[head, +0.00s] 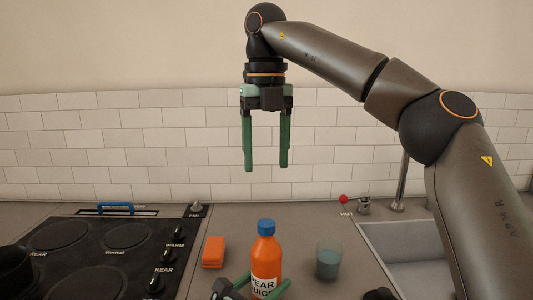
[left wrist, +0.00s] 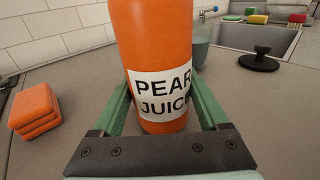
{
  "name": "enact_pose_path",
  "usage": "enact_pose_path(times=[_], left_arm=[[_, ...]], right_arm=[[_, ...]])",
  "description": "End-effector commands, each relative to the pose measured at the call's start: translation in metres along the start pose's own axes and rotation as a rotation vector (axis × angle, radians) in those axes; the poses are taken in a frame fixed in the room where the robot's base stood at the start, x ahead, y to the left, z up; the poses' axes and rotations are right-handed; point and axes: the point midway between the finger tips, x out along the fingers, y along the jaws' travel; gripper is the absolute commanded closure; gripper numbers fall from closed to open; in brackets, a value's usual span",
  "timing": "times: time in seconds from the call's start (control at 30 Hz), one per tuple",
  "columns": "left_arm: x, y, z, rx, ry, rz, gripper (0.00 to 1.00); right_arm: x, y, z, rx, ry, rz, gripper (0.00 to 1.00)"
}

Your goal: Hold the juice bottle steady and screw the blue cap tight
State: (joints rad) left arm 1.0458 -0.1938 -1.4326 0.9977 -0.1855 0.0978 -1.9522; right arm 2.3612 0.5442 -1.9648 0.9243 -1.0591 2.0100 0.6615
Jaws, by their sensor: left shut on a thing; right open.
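An orange pear juice bottle (head: 266,257) with a white label stands upright on the counter in the head view. Its blue cap (head: 266,226) sits on top; I cannot tell how tight it is. My left gripper (head: 262,288) is shut on the lower part of the bottle. In the left wrist view its green fingers (left wrist: 160,108) lie on both sides of the bottle (left wrist: 155,45), whose top is out of frame. My right gripper (head: 266,168) is open and empty, pointing down well above the cap.
A stack of orange sponges or cloths (head: 213,252) lies left of the bottle, with a stove (head: 95,250) beyond. A greenish cup (head: 328,260) stands close right of the bottle. A sink (head: 385,240) is at the right.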

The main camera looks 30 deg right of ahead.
Motion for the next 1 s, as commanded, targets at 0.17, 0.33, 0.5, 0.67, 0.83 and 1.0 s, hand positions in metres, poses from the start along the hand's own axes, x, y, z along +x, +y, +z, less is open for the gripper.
enact_pose_path(times=[0.17,0.33,0.5,0.67,0.83,1.0], left_arm=[[0.0001,-0.0002,0.0008,0.0,-0.001,-0.001,0.9],[0.0001,-0.0002,0.0008,0.0,-0.001,-0.001,0.9],[0.0002,-0.0003,0.0008,0.0,-0.001,-0.001,0.17],[0.0001,-0.0003,0.0006,0.0,-0.001,-0.001,0.0],[0.0001,-0.0002,0.0004,0.0,-0.001,0.0,0.0],[-0.0033,0.0009,-0.0003,0.0,0.0,0.001,0.0]], right_arm=[[-0.0078,-0.0002,-0.0001,0.001,-0.004,0.001,0.34],[-0.0088,-0.0003,-0.0002,0.001,-0.004,0.002,0.34],[-0.0085,-0.0003,-0.0001,0.001,-0.003,0.002,0.34],[-0.0083,-0.0004,-0.0001,0.001,-0.003,0.002,0.34],[-0.0082,-0.0004,-0.0001,0.001,-0.003,0.002,0.34],[-0.0081,-0.0005,-0.0001,0.001,-0.003,0.002,0.34]])
